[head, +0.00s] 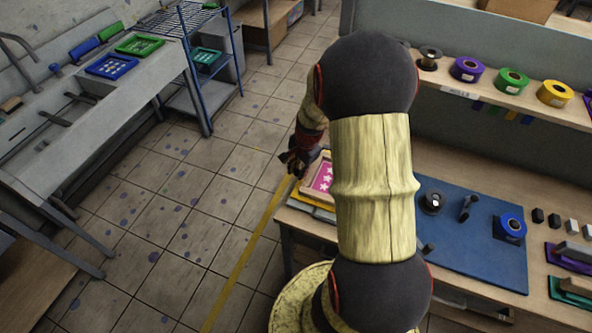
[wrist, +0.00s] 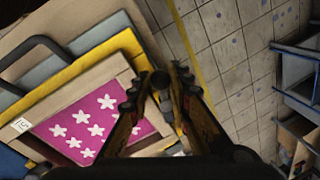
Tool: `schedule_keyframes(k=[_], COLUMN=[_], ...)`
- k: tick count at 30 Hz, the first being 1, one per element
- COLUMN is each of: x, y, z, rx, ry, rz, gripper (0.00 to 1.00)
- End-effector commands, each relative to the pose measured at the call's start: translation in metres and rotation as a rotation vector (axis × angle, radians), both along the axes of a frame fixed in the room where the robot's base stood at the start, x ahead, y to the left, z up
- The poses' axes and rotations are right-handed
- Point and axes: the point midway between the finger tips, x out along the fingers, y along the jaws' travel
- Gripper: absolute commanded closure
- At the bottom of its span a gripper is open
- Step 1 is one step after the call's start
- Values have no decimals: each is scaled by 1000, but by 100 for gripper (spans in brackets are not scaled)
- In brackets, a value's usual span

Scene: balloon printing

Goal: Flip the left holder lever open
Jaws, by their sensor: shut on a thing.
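My gripper (head: 298,160) is at the left end of the workbench, beside a wooden frame with a pink, white-starred panel (head: 322,178). In the wrist view my gripper (wrist: 159,98) has its fingers closed around a dark, round-ended piece (wrist: 161,82) near the edge of that frame. I cannot tell for certain that this piece is the holder lever. The starred panel (wrist: 88,126) lies to the left of the fingers. A black curved handle (wrist: 36,48) shows at the upper left. My arm hides part of the bench in the head view.
A blue mat (head: 485,255) with dark upright parts and a blue roll (head: 512,226) lies on the bench. Coloured tape rolls (head: 512,80) line the shelf above. Tiled floor (head: 190,190) is open to the left, before a grey table (head: 55,135) and blue rack (head: 190,22).

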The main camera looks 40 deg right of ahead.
Motion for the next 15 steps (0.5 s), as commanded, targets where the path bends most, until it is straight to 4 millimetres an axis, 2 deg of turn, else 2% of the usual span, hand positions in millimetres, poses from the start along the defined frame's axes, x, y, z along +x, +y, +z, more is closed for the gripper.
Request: schedule_keyframes(k=[7, 15], x=[-7, -10], y=[-3, -4], z=[-1, 0], rx=[-2, -2], ry=[-1, -1], rz=[148, 238], gripper=[100, 100])
